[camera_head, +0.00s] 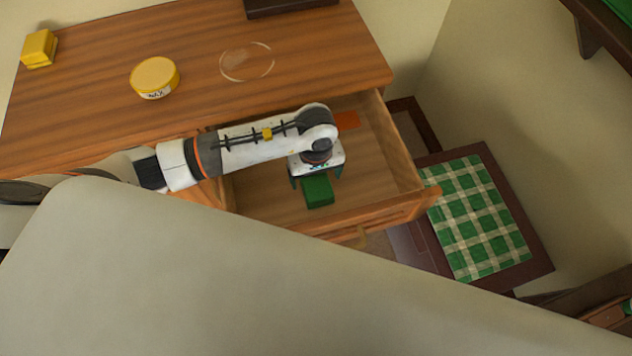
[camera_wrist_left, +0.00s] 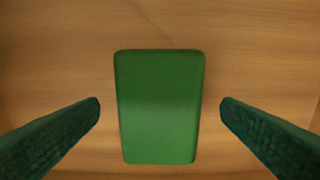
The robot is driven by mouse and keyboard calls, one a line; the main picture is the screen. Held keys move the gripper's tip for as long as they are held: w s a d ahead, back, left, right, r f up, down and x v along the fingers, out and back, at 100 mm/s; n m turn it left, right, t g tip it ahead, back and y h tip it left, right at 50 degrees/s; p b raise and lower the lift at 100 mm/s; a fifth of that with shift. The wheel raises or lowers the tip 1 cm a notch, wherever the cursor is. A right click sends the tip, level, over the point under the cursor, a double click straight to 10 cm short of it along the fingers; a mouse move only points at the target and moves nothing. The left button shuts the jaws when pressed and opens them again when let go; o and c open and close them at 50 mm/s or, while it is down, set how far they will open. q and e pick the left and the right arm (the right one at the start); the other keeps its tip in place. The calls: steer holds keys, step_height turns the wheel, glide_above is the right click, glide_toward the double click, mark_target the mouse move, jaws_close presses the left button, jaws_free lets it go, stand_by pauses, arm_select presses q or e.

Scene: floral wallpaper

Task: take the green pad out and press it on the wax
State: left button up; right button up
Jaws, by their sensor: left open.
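The green pad (camera_head: 318,190) lies in the open drawer (camera_head: 265,201) of the wooden desk. In the left wrist view the green pad (camera_wrist_left: 160,108) shows as a rounded block lying flat on the drawer floor. My left gripper (camera_head: 317,182) points down into the drawer over the pad. It is open, with a fingertip on each side of the pad and a gap between each finger and the pad (camera_wrist_left: 160,112). The round yellow wax tin (camera_head: 155,76), labelled "WAX", stands on the desk top. My right gripper is not in view.
An orange-red flat item (camera_head: 346,121) lies in the drawer behind my gripper. A yellow block (camera_head: 39,48) sits at the desk's far left. A pale ring mark (camera_head: 247,61) is on the desk top (camera_head: 320,50). A chair with a green checked cushion (camera_head: 478,217) stands right of the drawer.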

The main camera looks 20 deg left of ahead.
mark_target(316, 180)
arm_select(q)
steer(key=shift+f, duration=1.45)
steer(key=c, duration=1.1)
steer(key=shift+r, duration=0.1)
step_height(316, 180, up, 10)
steer(key=shift+f, duration=0.1)
